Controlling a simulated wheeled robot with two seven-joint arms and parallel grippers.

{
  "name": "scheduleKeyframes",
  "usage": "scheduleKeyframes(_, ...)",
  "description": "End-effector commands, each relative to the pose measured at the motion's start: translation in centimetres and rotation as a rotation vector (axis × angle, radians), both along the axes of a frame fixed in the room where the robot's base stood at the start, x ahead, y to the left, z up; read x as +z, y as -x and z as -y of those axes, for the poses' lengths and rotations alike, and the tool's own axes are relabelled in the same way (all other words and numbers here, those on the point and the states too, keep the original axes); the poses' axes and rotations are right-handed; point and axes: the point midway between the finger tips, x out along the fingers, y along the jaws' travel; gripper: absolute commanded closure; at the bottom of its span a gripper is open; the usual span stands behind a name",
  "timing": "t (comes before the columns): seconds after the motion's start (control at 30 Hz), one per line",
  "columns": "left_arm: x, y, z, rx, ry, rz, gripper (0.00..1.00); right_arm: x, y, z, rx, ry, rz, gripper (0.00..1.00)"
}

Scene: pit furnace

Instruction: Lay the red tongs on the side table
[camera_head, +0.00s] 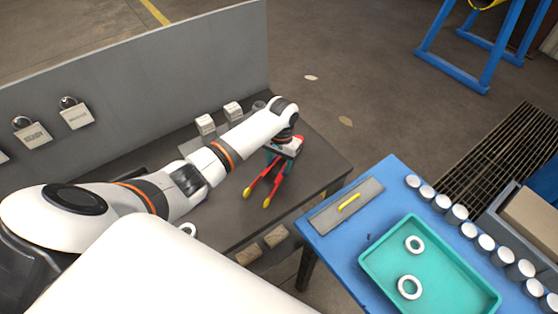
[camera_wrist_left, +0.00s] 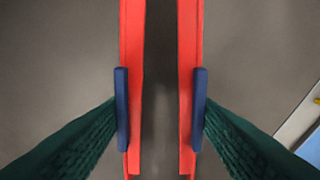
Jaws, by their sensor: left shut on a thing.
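The red tongs (camera_head: 276,181) have two red arms with yellow tips, spread slightly apart. My left gripper (camera_head: 279,157) is shut on them, over the right end of the dark grey bench. The yellow tips point down and toward the viewer. In the left wrist view, the blue pads of my left gripper (camera_wrist_left: 160,108) press on the outer sides of the two red tong arms (camera_wrist_left: 132,50). The blue side table (camera_head: 385,176) stands to the right of the tongs, apart from them. My right gripper is not in view.
On the blue table are a grey plate (camera_head: 328,215) with a yellow handle, a teal tray (camera_head: 374,268) with two white rings, and a row of several white-topped cylinders (camera_head: 457,213). A grey panel (camera_head: 150,75) with hanging padlocks backs the bench. A gap separates bench and table.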

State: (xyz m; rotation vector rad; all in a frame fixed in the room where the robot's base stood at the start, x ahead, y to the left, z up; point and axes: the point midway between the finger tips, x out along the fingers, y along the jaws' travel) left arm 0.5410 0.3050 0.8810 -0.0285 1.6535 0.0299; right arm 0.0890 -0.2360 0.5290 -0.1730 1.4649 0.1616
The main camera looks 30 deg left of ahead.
Motion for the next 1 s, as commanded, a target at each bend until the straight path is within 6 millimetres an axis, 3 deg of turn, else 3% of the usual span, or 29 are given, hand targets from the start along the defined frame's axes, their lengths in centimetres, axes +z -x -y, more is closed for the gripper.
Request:
scheduleKeyframes(0.03, 0.1, 0.0, 0.0, 0.000, 0.000, 0.001, 0.53, 0.0, 0.3, 0.1, 0.000, 0.001, -0.005, 0.00)
scheduleKeyframes(0.2, 0.0, 0.0, 0.0, 0.000, 0.000, 0.000, 0.25, -0.1, 0.8, 0.1, 0.000, 0.002, -0.012, 0.00)
scheduleKeyframes(0.57, 0.7, -0.1, 0.0, 0.000, 0.000, 0.003, 0.25, -0.1, 0.8, 0.1, -0.001, 0.001, -0.012, 0.00)
scheduleKeyframes(1.0, 9.0, -0.9, 0.0, -0.001, 0.000, 0.005, 0.25, -1.0, 0.6, 0.1, -0.001, 0.002, -0.010, 0.00)
